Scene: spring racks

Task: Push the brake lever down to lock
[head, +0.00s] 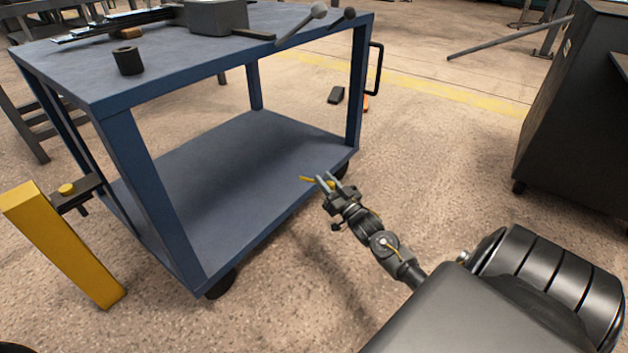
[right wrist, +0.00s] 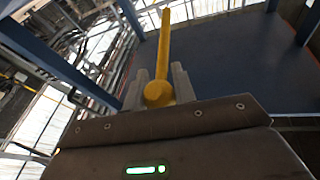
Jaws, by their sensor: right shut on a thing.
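The brake lever (head: 306,179) is a small yellow bar at the near right corner of the blue cart, low down by a caster. My right gripper (head: 324,181) reaches it from the lower right and covers part of it. In the right wrist view the yellow lever (right wrist: 164,45) runs up from a round end between the two grey fingers. My right gripper (right wrist: 160,88) is shut on the lever there. Whether the lever is up or down is hard to tell. My left gripper is out of view.
The blue cart (head: 240,150) has a lower shelf and a top (head: 165,60) carrying tools and a grey block (head: 215,17). A yellow post (head: 62,245) stands at the left. A dark cabinet (head: 575,110) stands at the right.

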